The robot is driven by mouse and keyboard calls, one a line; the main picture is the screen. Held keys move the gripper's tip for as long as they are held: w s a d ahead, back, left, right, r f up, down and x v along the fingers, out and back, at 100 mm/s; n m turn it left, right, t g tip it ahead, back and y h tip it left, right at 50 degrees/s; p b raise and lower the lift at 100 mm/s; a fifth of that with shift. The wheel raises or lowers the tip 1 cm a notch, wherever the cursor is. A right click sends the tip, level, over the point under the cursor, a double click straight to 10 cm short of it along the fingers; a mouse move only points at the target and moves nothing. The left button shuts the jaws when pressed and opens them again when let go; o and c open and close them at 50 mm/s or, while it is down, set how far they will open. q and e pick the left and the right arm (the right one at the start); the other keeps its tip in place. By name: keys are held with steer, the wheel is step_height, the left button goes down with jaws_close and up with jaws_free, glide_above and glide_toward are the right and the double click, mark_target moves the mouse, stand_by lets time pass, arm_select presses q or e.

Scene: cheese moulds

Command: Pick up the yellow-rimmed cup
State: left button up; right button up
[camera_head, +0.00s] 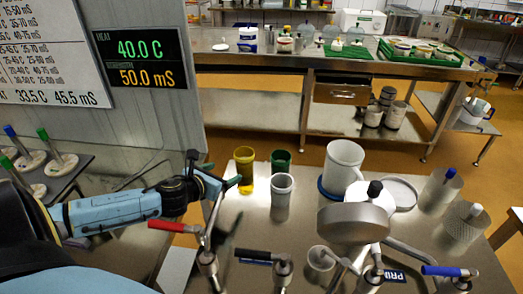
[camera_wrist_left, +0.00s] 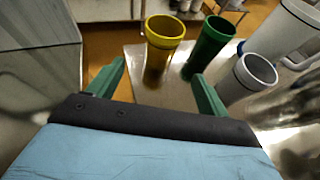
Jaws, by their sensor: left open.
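The yellow-rimmed cup (camera_head: 245,164) stands upright near the back left of the steel table, and in the left wrist view the yellow cup (camera_wrist_left: 162,45) lies ahead, between the lines of the two fingers. My left gripper (camera_head: 236,184) comes in from the left, close to the cup; its green fingers (camera_wrist_left: 158,82) are open with nothing between them. A green cup (camera_head: 280,160) stands just right of the yellow one, also in the wrist view (camera_wrist_left: 208,45). A white-grey cup (camera_head: 281,188) stands in front of the green one. My right gripper is not in view.
A large white jug (camera_head: 342,166) and a steel funnel-shaped vessel (camera_head: 354,222) stand to the right. Red (camera_head: 168,226), black and blue-handled levers rise along the table's front. A back bench (camera_head: 300,65) holds green trays. Stands with coloured tips (camera_head: 55,160) are at left.

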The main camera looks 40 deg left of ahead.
mark_target(240, 165)
arm_select(q)
steer(key=shift+x, duration=1.15)
steer(key=b+x, duration=0.1)
steer(key=x, duration=0.3)
steer(key=shift+w, duration=0.3)
steer(key=shift+w+a+f, duration=0.1)
steer(key=shift+w+f, duration=0.2)
steer(key=shift+w, duration=0.3)
steer(key=b+x, duration=0.1)
steer(key=x, duration=0.3)
steer(key=shift+w+f, duration=0.1)
steer(key=shift+f, duration=0.1)
steer(key=shift+w+f+b, duration=0.2)
steer(key=shift+w+b, duration=0.1)
steer(key=shift+w, duration=0.2)
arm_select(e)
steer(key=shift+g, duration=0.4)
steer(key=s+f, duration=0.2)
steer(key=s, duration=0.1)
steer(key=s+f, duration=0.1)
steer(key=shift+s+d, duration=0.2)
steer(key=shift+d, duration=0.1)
arm_select(q)
steer(key=shift+c, duration=0.3)
steer(key=c, duration=1.1)
